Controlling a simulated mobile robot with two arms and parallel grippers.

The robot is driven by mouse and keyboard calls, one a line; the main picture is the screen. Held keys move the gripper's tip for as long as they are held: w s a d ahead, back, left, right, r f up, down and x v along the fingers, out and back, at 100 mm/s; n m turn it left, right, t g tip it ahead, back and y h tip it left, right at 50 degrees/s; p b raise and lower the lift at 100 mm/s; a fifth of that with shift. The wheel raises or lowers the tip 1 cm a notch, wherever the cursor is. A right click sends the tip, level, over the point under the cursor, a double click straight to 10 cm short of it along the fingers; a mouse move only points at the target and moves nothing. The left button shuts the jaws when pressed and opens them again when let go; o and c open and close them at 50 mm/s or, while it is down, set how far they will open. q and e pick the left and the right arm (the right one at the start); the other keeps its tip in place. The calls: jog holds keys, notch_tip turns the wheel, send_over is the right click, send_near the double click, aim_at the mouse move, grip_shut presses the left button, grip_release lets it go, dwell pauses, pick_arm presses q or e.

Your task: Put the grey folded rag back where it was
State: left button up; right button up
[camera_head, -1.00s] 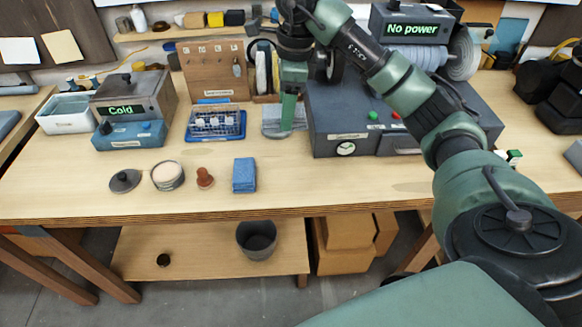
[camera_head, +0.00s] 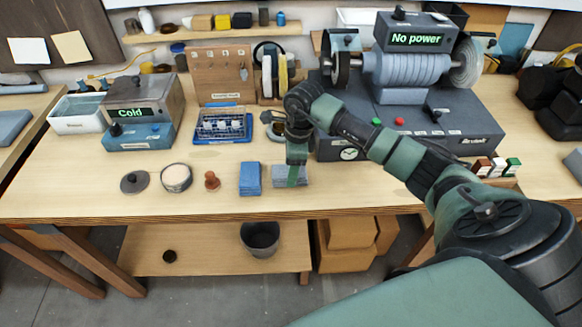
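The grey folded rag (camera_head: 281,182) is near the front of the bench, just right of the blue folded rag (camera_head: 250,178). My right gripper (camera_head: 292,178) points down over the grey rag, with a green finger across its front. It appears shut on the rag, which has travelled with it. Whether the rag touches the bench top or hangs just above it, I cannot tell. The gripper's far finger is hidden. My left gripper is not in view.
A red-brown stamp-like piece (camera_head: 212,181), a round tin (camera_head: 176,178) and a dark lid (camera_head: 134,182) stand left of the rags. Behind are a blue rack (camera_head: 222,126) and the grinder base (camera_head: 465,120). Bench (camera_head: 350,197) right of the rag is clear.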

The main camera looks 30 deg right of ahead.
jog(key=shift+f, duration=0.25)
jog(key=shift+f, duration=0.1)
jog(key=shift+f+b, duration=0.15)
jog(key=shift+b, duration=0.15)
jog(key=o, duration=1.3)
jog(key=shift+r, duration=0.2)
